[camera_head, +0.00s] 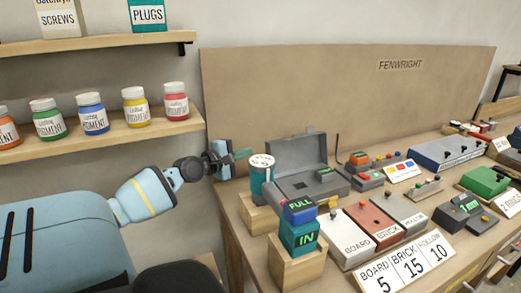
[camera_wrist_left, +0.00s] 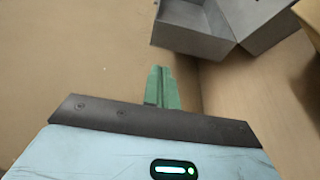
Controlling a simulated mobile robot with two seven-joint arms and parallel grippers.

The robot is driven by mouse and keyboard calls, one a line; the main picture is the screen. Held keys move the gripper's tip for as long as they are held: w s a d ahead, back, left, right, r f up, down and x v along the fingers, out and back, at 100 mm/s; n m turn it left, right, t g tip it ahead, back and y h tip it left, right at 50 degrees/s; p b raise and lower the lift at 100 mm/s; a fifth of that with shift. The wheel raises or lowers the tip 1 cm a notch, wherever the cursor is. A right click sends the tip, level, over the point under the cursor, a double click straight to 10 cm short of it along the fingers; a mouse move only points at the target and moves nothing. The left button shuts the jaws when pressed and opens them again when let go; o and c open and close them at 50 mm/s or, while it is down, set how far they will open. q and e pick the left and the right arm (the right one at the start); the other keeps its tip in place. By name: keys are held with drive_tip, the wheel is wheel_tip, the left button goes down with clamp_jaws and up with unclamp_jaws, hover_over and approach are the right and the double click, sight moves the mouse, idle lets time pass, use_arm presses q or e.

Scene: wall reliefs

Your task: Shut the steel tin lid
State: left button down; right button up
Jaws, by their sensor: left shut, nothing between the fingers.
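The steel tin (camera_head: 305,186) is a grey box on the workbench with its hinged lid (camera_head: 297,150) standing up open at the back. In the left wrist view, the grey tin (camera_wrist_left: 200,42) shows at the top right, partly cut off by the frame edge. My left gripper (camera_head: 243,154) is just left of the raised lid, at about its height and apart from it. Its green fingers (camera_wrist_left: 161,88) are shut with nothing between them. My right gripper is not in view.
A white-topped teal can (camera_head: 262,172) stands in front of the tin's left side. A teal IN box (camera_head: 298,236) with a blue FULL block (camera_head: 299,210) stands nearer. A brown back panel (camera_head: 350,95) rises behind. Paint jars line a shelf (camera_head: 110,138) at left.

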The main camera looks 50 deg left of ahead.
use_arm(q)
drive_tip(key=shift+w+a+f+b, duration=0.15)
drive_tip(key=shift+w+b, duration=0.2)
drive_tip(key=shift+w, duration=1.25)
drive_tip(key=shift+w+f+b, duration=0.15)
drive_tip(key=shift+w+b, duration=0.15)
drive_tip(key=shift+w, duration=1.25)
drive_tip(key=shift+s+d+r+m+p, duration=0.15)
drive_tip(key=shift+d+r+m+p, duration=0.35)
drive_tip(key=shift+d+m, duration=0.15)
drive_tip(key=shift+a, duration=0.1)
